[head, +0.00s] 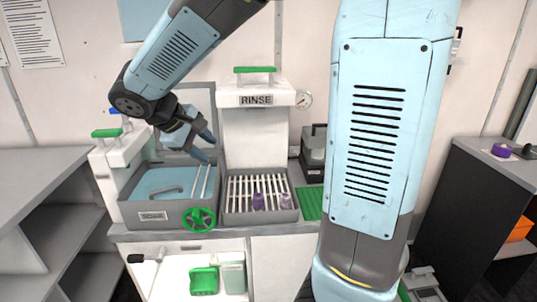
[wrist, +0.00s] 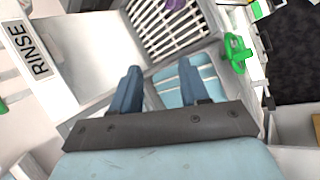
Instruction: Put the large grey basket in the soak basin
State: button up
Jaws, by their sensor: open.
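The soak basin (head: 165,214) is a grey tub of blue liquid at the left of the bench, with a label and green handwheel on its front. Its liquid also shows between and beyond my fingers in the wrist view (wrist: 172,97). A curved grey shape (head: 163,190) shows in the liquid; I cannot tell whether it belongs to a basket. No large grey basket is clearly identifiable. A dark grey box (head: 313,152) stands right of the rinse station. My gripper (head: 206,147) is open and empty above the basin's right back; both fingers show in the wrist view (wrist: 159,74).
The rinse station (head: 255,150) has a slatted rack (head: 240,193) holding purple-topped items (head: 258,201). The green handwheel (head: 199,220) sticks out at the basin's front. A green mat (head: 310,204) lies to the right. A green container (head: 204,281) is on the lower shelf. My arm hides part of the right.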

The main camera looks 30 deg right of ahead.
jog(key=s+d+r+m+t+y, duration=0.1)
jog(key=s+d+r+m+y, duration=0.1)
jog(key=s, duration=0.6)
jog(key=s+d+r+m+t+y, duration=0.1)
jog(key=s+d+m+y, duration=0.4)
jog(key=s, duration=0.4)
jog(key=shift+s+d+r+m+t, duration=0.35)
jog(key=shift+d+m, duration=0.25)
jog(key=shift+d, duration=0.35)
